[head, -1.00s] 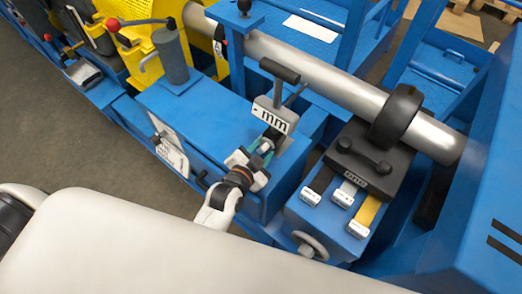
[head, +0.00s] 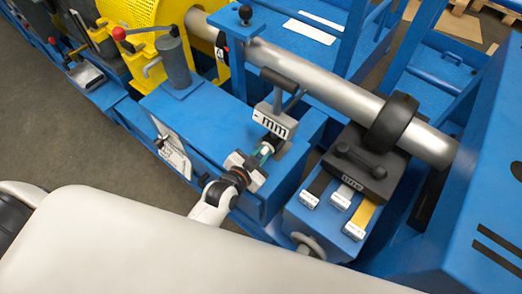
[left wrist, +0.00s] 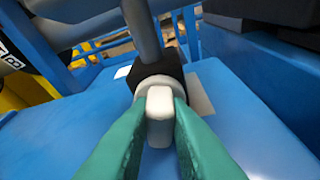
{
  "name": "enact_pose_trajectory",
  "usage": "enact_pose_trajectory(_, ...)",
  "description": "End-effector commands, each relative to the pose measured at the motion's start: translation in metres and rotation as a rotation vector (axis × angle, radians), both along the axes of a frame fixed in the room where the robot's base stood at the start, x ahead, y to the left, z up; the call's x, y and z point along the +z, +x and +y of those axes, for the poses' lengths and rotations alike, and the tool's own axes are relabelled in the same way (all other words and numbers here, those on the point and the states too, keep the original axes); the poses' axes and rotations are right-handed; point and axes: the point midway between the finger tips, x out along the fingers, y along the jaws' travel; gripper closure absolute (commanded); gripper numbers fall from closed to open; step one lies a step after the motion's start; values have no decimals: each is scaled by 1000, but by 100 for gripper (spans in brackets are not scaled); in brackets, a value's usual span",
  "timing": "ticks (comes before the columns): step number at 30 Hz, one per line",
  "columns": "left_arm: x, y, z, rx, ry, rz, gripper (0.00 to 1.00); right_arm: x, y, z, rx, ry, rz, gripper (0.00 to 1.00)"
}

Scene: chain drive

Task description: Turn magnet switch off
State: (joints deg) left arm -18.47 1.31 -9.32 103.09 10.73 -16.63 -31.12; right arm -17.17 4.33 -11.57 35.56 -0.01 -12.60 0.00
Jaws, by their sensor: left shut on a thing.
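A small white knob (left wrist: 159,112) on a round pale base stands in the left wrist view, with its flat grip upright in the picture. My left gripper (left wrist: 158,122) is shut on this knob, one green finger on each side. In the head view my left gripper (head: 266,151) is at the front of a grey block marked "mm" (head: 271,122), which carries a dark T-handle (head: 279,79). The knob is too small and covered to make out in the head view. My right gripper is not in view.
A blue machine bed (head: 205,115) lies around the block. A long steel tube (head: 310,78) runs behind it through a black ring (head: 391,122). A dark block (head: 365,162) with labelled tabs stands to the right. A grey cylinder (head: 175,62) is at the left.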

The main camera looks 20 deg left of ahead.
Motion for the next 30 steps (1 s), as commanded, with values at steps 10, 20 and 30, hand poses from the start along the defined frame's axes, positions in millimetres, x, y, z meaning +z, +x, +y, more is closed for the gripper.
enact_pose_trajectory(10, 2, 1, 3, -1, -199, 72, 100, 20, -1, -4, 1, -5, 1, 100)
enact_pose_trajectory(20, 1, 2, 4, 0, -281, 100, 100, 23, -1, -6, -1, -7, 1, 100)
enact_pose_trajectory(30, 1, 2, 3, 0, -287, 102, 100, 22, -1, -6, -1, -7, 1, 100)
